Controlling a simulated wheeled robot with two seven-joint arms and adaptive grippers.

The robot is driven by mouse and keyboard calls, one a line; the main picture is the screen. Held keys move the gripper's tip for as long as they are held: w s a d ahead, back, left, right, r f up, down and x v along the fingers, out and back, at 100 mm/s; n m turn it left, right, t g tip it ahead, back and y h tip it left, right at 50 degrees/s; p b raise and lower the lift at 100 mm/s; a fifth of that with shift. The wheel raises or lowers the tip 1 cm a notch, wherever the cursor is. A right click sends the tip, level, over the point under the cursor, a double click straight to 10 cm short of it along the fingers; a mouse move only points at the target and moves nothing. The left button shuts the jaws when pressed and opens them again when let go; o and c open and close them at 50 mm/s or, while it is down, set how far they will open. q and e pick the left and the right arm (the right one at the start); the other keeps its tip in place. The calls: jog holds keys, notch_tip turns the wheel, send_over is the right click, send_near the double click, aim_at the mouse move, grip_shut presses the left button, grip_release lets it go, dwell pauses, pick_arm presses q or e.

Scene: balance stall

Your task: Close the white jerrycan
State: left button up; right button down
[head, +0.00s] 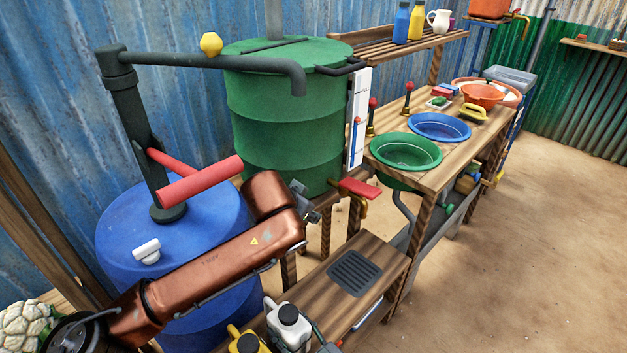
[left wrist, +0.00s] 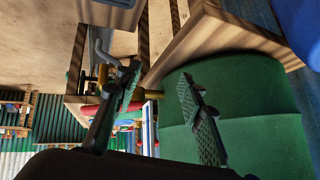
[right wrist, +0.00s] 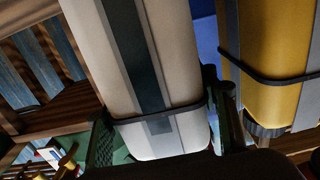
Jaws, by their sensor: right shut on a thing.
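The white jerrycan (head: 291,328) stands at the bottom edge of the head view, its lower part cut off. A dark round shape (head: 289,314) sits on its top; I cannot tell whether it is a cap in place or an open mouth. In the right wrist view the white jerrycan (right wrist: 165,65), with a dark strap, fills the space between the fingers of my right gripper (right wrist: 165,128), which is shut on it. My left gripper (left wrist: 160,105) is open and empty beside the green drum (left wrist: 250,120), near the tap with the red lever (head: 360,188).
A yellow jerrycan (head: 246,341) stands close beside the white one. A wooden bench with a dark grate (head: 354,273) lies to its right. The blue barrel (head: 115,225) with a pump and red handle (head: 200,180) stands at left. Green (head: 405,152) and blue (head: 440,126) basins sit in the counter.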

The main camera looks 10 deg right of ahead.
pick_arm(q)
jog(key=w+d+r+m+t+h, duration=0.2)
jog(key=w+r+m+t, duration=0.1)
jog(key=r, duration=0.4)
jog(key=shift+w+d+r+m, duration=0.35)
jog(key=shift+w+m, duration=0.3)
jog(key=shift+m, duration=0.45)
pick_arm(e)
jog(key=shift+f, duration=0.65)
pick_arm(q)
jog(key=shift+f, duration=0.1)
pick_arm(e)
jog(key=c, duration=1.2)
grip_release()
jog(key=o, duration=0.5)
jog(key=shift+w+r, duration=0.1)
jog(key=shift+r, duration=0.1)
pick_arm(q)
jog(key=shift+w+d+f, duration=0.1)
jog(key=shift+w, duration=0.1)
pick_arm(e)
jog(key=shift+r, duration=0.1)
pick_arm(q)
jog(key=shift+w, duration=0.1)
pick_arm(e)
jog(key=shift+d, duration=0.1)
